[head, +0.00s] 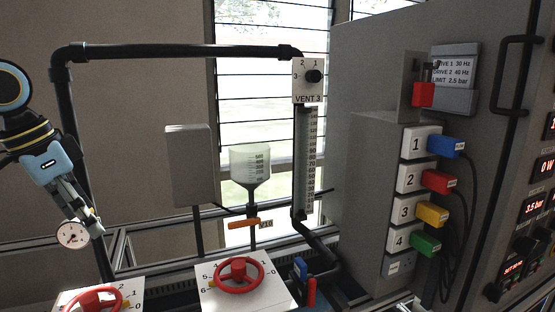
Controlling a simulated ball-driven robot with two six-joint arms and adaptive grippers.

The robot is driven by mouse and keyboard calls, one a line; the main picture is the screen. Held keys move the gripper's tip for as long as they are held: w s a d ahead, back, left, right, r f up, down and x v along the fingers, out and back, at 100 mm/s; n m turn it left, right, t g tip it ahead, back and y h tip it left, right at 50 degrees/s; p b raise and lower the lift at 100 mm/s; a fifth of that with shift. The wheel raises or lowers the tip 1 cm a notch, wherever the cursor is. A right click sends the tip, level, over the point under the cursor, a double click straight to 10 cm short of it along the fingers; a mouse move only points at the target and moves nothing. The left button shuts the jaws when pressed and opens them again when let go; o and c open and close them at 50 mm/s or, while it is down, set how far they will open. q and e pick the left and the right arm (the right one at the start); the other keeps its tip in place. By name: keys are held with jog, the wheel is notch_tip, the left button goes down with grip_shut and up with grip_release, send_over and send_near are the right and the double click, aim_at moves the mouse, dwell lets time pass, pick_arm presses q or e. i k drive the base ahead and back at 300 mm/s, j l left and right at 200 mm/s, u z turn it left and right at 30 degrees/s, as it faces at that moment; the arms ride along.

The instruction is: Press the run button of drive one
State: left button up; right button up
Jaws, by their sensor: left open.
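The cabinet (485,160) on the right has a panel with dark units and lit red displays cut by the picture's right edge. One display (547,167) reads partly "0 W" and another (534,205) reads "3.5 bar". I cannot make out a run button marked for drive one. A sign (453,64) on the cabinet reads "DRIVE 1 30 Hz, DRIVE 2 40 Hz, LIMIT 2.5 bar". My left gripper (86,215) is at the far left, open, pointing down beside a round gauge (72,234), far from the panel. My right gripper is not in view.
A socket block numbered 1 to 4 (413,180) holds coloured plugs with hanging cables. A handle (515,75) juts from the cabinet. Red handwheels (240,275), a funnel (250,163), black pipe (180,51) and the VENT 3 tube (307,160) stand between my left gripper and the cabinet.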

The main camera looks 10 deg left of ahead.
aim_at(516, 276)
jog(key=z, duration=1.1)
